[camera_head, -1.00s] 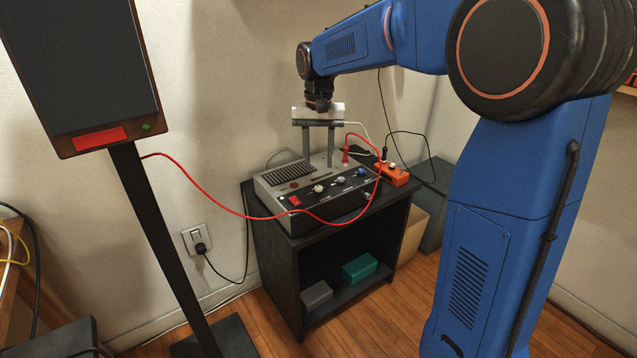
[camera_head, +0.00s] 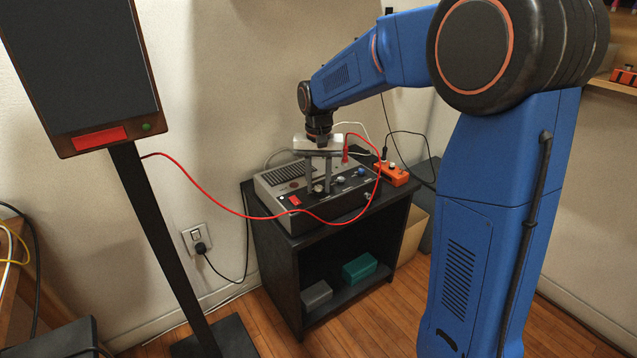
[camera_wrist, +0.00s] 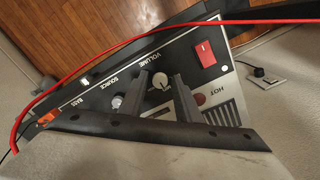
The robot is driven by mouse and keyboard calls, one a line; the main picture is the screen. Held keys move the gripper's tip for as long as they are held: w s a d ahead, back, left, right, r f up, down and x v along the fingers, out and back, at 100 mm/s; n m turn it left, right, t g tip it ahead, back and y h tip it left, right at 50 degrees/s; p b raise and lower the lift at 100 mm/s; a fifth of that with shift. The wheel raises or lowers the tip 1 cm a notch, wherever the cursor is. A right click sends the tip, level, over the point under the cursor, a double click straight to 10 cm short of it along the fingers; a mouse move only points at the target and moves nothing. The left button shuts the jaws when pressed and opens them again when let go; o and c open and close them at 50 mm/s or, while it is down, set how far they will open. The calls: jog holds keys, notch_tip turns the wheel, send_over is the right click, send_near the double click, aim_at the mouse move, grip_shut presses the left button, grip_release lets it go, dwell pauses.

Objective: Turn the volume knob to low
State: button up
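The grey and black radio-like unit (camera_head: 285,192) stands on the black cabinet. My gripper (camera_head: 319,187) is low over the front panel, pointing down. In the wrist view my gripper (camera_wrist: 163,77) has one finger on each side of the volume knob. The fingers look open, with a small gap to the knob; contact cannot be made out. The knob's pointer is too small to read surely.
A red cable (camera_head: 235,213) loops across the unit's front. A red switch (camera_wrist: 205,52) is right of the volume knob in the wrist view. An orange power strip (camera_head: 394,174) lies right of the unit. A dark screen stand (camera_head: 165,240) stands at the left.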

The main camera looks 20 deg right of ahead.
grip_shut()
jog(key=shift+n, duration=0.3)
jog(key=n, duration=1.1)
jog(key=shift+n, duration=0.3)
dwell(0.3)
jog(key=shift+o, duration=1.8)
grip_release()
